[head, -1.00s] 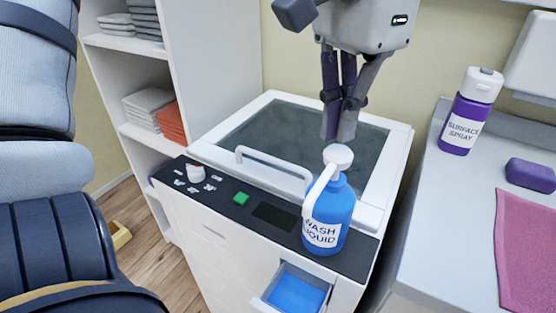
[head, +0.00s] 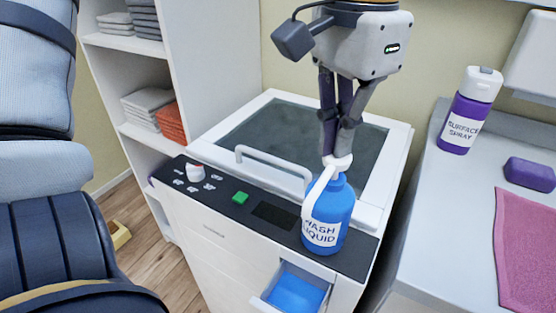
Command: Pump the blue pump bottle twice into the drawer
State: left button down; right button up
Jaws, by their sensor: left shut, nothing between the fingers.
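The blue pump bottle (head: 328,218), labelled "WASH LIQUID", stands upright on the dark control panel at the front of a white machine. Its white pump head (head: 338,163) has a long spout pointing down and toward the front left, above the drawer side. The small open drawer (head: 296,292) with a blue inside is below the bottle in the machine's front. My left gripper (head: 334,150) comes from above, shut and empty, with its fingertips at the top of the pump head, seemingly touching it. My right gripper is not in view.
The machine's lid (head: 300,139) with its white handle (head: 270,170) is behind the bottle. A green button (head: 240,197) and a white knob (head: 195,172) are on the panel. A purple spray bottle (head: 468,115) stands on the counter at right. Shelves with towels (head: 150,105) are at left.

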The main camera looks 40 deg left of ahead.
pick_arm(q)
jog(key=shift+f, duration=0.6)
jog(key=shift+r, duration=1.75)
notch_tip(320, 180, up, 6)
